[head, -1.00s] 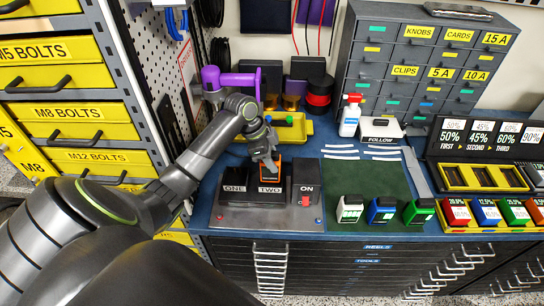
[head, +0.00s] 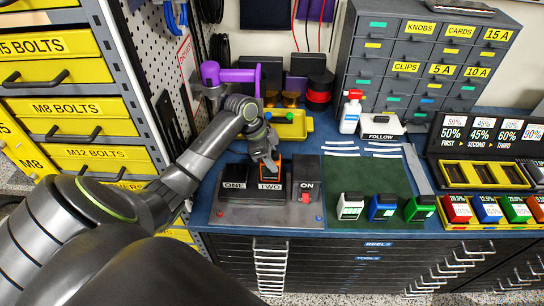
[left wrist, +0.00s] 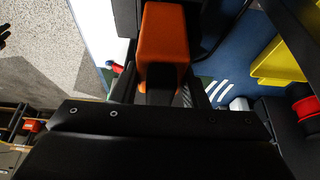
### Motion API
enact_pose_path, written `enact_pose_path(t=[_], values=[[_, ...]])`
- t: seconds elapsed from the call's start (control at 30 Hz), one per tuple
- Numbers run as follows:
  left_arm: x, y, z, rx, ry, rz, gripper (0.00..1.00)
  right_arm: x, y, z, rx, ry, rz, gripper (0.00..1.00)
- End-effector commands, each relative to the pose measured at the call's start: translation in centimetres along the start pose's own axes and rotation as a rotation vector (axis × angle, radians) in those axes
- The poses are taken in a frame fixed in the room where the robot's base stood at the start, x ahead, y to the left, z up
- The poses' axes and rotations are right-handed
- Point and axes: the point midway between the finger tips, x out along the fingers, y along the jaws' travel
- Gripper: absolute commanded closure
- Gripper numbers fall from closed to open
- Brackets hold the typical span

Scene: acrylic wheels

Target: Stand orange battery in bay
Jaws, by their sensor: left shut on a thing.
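The orange battery (head: 281,166) is at the bay marked TWO of the dark charger (head: 240,211). It is largely hidden by my left gripper (head: 268,164), which is shut on it from above. In the left wrist view the orange battery (left wrist: 164,45) shows as an orange block between the dark fingers. It looks about upright in the head view. I cannot tell whether its lower end is seated in the bay. The bay marked ONE (head: 235,178) is beside it on the left. My right gripper is not in view.
A box marked ON with a red switch (head: 305,197) stands just right of the bays. White, blue and green batteries (head: 382,208) stand on the green mat (head: 370,175). A yellow tray (head: 292,127) and a spray bottle (head: 350,113) are behind.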

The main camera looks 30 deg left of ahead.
Motion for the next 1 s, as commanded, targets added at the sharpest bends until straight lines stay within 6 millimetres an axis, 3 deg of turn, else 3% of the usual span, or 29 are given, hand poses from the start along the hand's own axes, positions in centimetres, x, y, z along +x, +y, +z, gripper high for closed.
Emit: enact_pose_path(t=[1.0], values=[[2.0,0.0,0.8,0.002,0.001,-0.001,0.87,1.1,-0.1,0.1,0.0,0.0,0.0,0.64]])
